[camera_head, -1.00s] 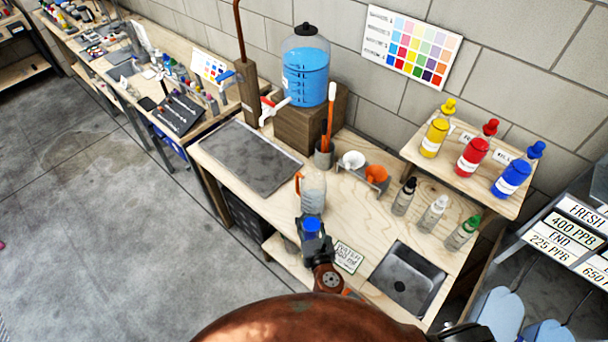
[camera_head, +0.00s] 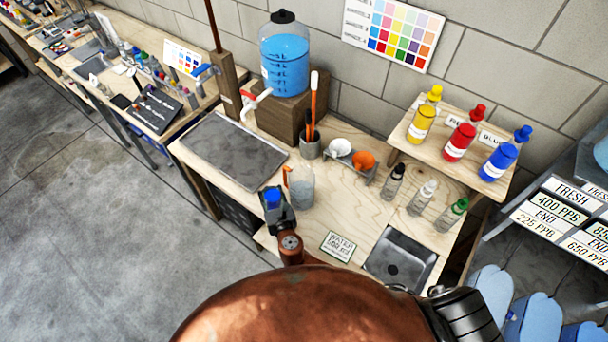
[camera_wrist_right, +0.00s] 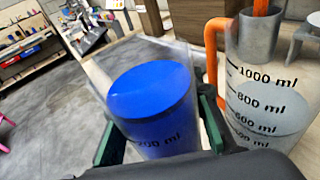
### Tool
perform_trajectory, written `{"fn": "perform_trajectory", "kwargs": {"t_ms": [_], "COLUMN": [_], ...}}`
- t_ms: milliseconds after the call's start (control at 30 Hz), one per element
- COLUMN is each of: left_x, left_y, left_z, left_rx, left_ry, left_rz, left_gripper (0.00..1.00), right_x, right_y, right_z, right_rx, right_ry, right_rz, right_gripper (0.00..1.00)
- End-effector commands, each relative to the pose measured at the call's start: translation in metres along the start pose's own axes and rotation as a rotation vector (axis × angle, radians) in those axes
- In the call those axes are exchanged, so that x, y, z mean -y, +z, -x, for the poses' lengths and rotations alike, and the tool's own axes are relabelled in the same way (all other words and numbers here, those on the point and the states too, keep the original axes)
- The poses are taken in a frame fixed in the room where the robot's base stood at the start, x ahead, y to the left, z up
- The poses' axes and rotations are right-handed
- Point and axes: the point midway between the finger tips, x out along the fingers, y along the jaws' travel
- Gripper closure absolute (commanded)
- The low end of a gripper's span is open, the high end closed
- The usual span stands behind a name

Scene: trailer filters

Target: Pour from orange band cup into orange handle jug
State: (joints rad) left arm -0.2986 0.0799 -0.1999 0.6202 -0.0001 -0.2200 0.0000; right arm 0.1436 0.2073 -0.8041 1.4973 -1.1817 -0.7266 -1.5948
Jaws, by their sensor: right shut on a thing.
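My right gripper (camera_head: 276,212) is shut on a clear cup (camera_head: 272,196) with blue liquid in it. In the right wrist view the cup (camera_wrist_right: 150,105) sits between the green-edged fingers (camera_wrist_right: 160,135), with a 200 ml mark on its wall. No orange band shows on the visible part of the cup. The clear jug (camera_head: 301,190) with an orange handle stands upright on the bench, close to the right of the cup. In the right wrist view the jug (camera_wrist_right: 265,110) has volume marks and colourless contents. My left gripper is not in view.
Behind the jug stand a grey pot (camera_head: 310,147) with an orange-handled tool and a blue-filled tank (camera_head: 285,65). Several small bottles (camera_head: 422,198) stand to the right. A grey sink (camera_head: 400,262) is at front right. A dark flat tray (camera_head: 235,150) lies left.

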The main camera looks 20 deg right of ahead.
Motion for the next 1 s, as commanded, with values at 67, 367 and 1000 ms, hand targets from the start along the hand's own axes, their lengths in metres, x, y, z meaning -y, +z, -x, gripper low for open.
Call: {"fn": "perform_trajectory", "kwargs": {"t_ms": [67,367,1000], "left_x": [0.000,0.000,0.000], "left_y": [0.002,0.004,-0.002], "left_z": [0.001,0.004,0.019], "left_rx": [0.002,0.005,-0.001], "left_ry": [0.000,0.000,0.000], "left_rz": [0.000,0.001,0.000], "left_gripper": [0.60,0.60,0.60], "right_x": [-0.002,0.003,0.015], "right_y": [0.002,0.005,0.017], "right_z": [0.000,-0.001,-0.001], "right_rx": [0.000,-0.027,-0.114], "right_ry": [0.007,0.022,0.073], "right_rz": [-0.002,-0.080,-0.334], "right_gripper": [1.00,1.00,1.00]}}
